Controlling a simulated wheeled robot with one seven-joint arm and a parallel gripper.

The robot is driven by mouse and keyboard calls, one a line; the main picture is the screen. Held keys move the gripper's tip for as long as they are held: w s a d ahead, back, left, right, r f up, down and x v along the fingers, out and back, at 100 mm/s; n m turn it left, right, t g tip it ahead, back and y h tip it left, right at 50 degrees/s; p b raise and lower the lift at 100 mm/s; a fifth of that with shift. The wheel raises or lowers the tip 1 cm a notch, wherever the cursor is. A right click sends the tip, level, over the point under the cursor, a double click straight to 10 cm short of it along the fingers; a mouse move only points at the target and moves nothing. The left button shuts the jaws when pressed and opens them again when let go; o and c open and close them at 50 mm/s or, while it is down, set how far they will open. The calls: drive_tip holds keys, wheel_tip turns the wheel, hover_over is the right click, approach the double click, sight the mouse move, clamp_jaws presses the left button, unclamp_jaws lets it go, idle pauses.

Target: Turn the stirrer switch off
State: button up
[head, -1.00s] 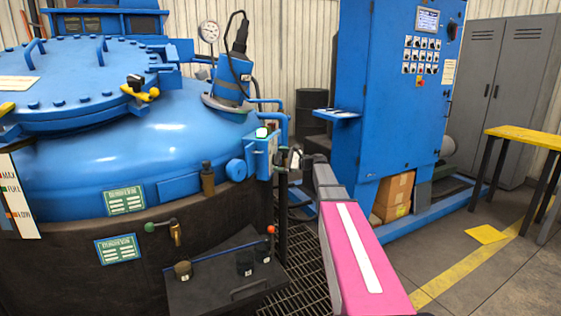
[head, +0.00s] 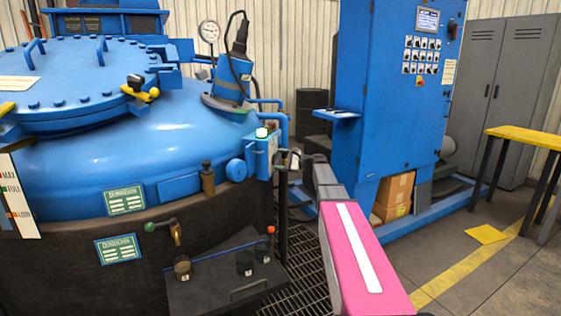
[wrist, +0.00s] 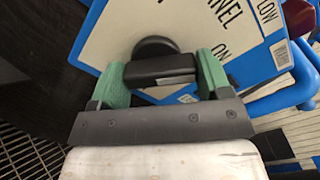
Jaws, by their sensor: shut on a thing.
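The stirrer switch (wrist: 155,47) is a black rotary knob with a bar handle on a white panel face (wrist: 120,25) with a blue border. In the wrist view my gripper (wrist: 160,72) has its green fingers on both sides of the handle, shut on it. The words "ON" and "LOW" show on the panel; the switch's pointer position cannot be told. In the head view the blue switch box (head: 262,157) is on the vessel's right side, with a lit green lamp (head: 262,132) on top. My gripper (head: 281,159) is at the box's right face, and the switch is hidden there.
The big blue vessel (head: 140,150) fills the left. A blue control cabinet (head: 395,110) stands to the right of my arm. A dark tray (head: 205,292) with small pots is below the box. A floor grating and a yellow-topped table (head: 525,135) are also in view.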

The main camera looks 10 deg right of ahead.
drive_tip(key=n, duration=0.8)
drive_tip(key=shift+s, duration=0.1)
drive_tip(key=n, duration=0.4)
drive_tip(key=shift+s+a+n, duration=0.1)
drive_tip(key=shift+n, duration=0.2)
drive_tip(key=shift+f+n, duration=0.1)
drive_tip(key=shift+n, duration=1.8)
drive_tip(key=o, duration=0.9)
drive_tip(key=v, duration=1.1)
